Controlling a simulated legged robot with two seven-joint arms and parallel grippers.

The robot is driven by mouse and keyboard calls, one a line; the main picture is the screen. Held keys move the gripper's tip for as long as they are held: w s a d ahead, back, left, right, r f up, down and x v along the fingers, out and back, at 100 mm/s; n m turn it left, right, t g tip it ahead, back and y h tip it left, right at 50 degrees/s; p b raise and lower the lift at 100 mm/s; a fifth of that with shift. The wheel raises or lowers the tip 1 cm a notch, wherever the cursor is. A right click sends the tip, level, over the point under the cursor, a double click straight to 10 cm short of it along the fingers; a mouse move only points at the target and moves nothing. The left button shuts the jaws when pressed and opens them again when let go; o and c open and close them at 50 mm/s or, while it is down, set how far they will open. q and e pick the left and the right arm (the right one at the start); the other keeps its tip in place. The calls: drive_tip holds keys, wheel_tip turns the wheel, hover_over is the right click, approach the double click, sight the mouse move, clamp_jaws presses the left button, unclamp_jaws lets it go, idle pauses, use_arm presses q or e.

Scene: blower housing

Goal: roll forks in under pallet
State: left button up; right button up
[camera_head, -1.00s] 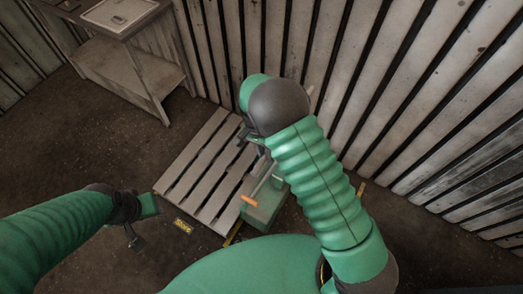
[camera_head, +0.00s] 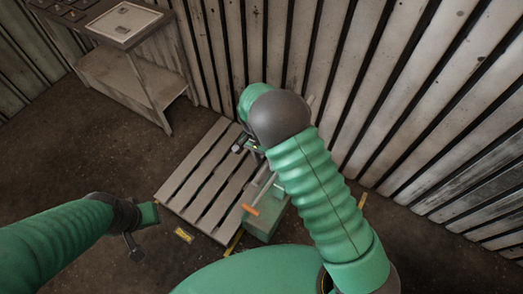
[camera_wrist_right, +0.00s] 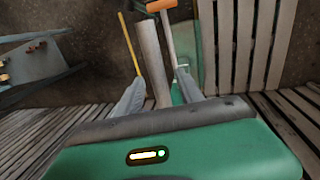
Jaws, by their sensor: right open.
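The grey slatted pallet (camera_head: 196,187) lies on the floor in the middle of the head view. A green pallet truck body (camera_head: 266,222) stands at its near right edge; its forks cannot be made out. The truck's orange handle (camera_head: 250,210) tops a grey rod, and it also shows in the right wrist view (camera_wrist_right: 161,6). My right gripper (camera_head: 242,147) is over the pallet's far right side, partly hidden by my arm. In the right wrist view (camera_wrist_right: 160,78) its fingers are apart, with the rod near the right finger. My left gripper (camera_head: 146,232) is left of the pallet; its jaw gap is unclear.
A workbench (camera_head: 135,82) stands at the far left. A slatted wall (camera_head: 400,110) runs along the back and right, close to my right arm. A yellow plate (camera_head: 184,235) lies on the floor before the pallet.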

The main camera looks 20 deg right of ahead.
drive_tip(key=b+v, duration=0.2)
drive_tip(key=v, duration=1.4)
drive_tip(key=shift+s, duration=0.1)
drive_tip(key=s+d+f+n+t+b, duration=0.1)
drive_tip(key=s+f+n, duration=0.3)
drive_tip(key=s, duration=0.4)
drive_tip(key=s+d+f+n+t+y+b, duration=0.1)
drive_tip(key=s+d+f+n+t+b, duration=0.1)
drive_tip(key=s+n, duration=0.4)
wheel_tip(320, 180, down, 2)
drive_tip(key=shift+s+d+t+y, duration=0.3)
drive_tip(key=shift+s+d+t, duration=0.4)
drive_tip(key=shift+s+d, duration=0.45)
drive_tip(key=shift+s, duration=0.2)
drive_tip(key=shift+w+d, duration=0.1)
